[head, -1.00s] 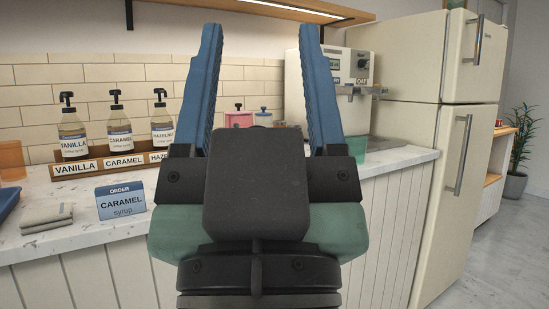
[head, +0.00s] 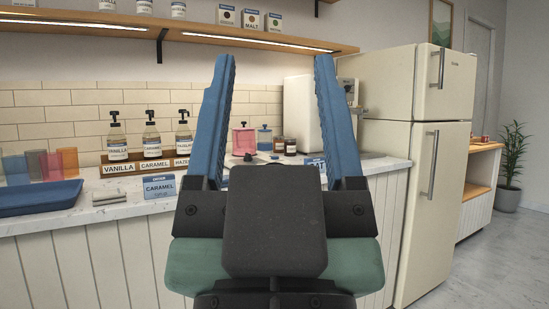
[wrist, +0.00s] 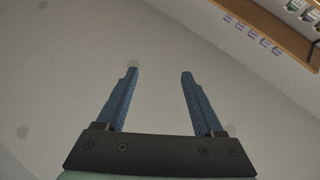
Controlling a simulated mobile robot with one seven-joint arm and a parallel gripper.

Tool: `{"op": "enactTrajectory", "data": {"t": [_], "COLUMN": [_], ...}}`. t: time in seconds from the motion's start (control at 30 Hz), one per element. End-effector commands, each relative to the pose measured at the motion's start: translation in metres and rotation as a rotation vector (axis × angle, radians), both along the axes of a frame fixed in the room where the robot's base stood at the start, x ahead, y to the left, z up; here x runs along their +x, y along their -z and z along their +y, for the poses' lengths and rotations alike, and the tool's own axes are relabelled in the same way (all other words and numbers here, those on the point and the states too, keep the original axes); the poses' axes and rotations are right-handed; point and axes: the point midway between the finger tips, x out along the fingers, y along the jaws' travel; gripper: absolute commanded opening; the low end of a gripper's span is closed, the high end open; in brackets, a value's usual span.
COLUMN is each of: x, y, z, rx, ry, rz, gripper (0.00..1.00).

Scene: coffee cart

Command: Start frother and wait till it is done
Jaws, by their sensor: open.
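My gripper (head: 270,125) is raised and empty in front of the counter, its blue fingers spread wide. In the wrist view it (wrist: 158,85) shows open against a plain pale surface, with nothing between the fingers. A white machine (head: 305,108) stands on the counter, partly hidden behind my right finger. A pink container with a dark knob (head: 244,140) and a blue one (head: 264,139) stand left of it, between my fingers and well beyond them. I cannot tell which of these is the frother; no indicator or button is readable.
Syrup bottles (head: 151,141) stand in a labelled rack. An order card (head: 159,187), a folded cloth (head: 121,197), a blue tray (head: 40,198) and coloured cups (head: 52,163) are to the left. A fridge (head: 418,160) stands right. A shelf (head: 190,30) runs above the counter.

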Motion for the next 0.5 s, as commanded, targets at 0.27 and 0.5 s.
{"op": "enactTrajectory", "data": {"t": [0.27, 0.5], "x": [-0.0001, -0.0001], "y": [0.0001, 0.0], "z": [-0.0001, -0.0001], "rx": [0.0, 0.0], "ry": [0.0, 0.0], "rz": [0.0, 0.0], "gripper": [0.17, 0.0]}}
